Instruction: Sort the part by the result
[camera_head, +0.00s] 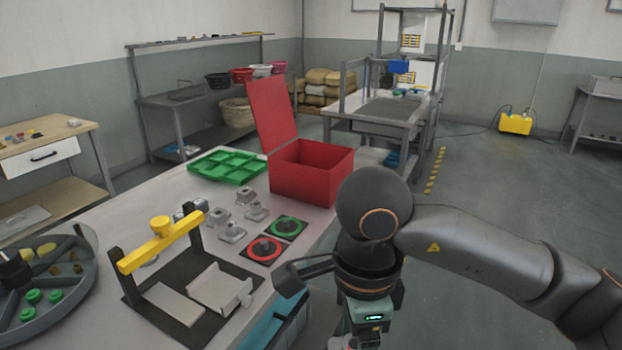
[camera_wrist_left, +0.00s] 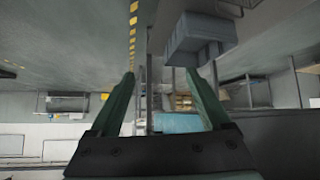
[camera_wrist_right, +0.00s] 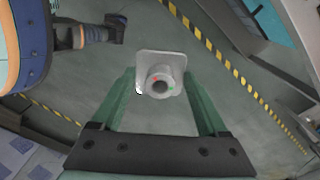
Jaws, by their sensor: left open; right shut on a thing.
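My right gripper (camera_wrist_right: 160,95) is shut on a pale grey part (camera_wrist_right: 172,60) with a squarish plate and a round hub; small red and green marks show on the hub. In the head view the right arm reaches in beside the table's right edge, and its fingertips are cut off below. My left gripper (camera_wrist_left: 161,80) is open and empty in its wrist view; it is outside the head view. On the table lie a green-ring pad (camera_head: 300,236) and a red-ring pad (camera_head: 252,257). Several grey metal parts (camera_head: 232,233) stand beside them.
An open red box (camera_head: 318,183) and a green compartment tray (camera_head: 230,177) stand farther back. A black fixture with a yellow bar (camera_head: 160,245) and a round grey tray (camera_head: 85,262) are at left. Blue bins (camera_head: 262,330) sit by the near edge.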

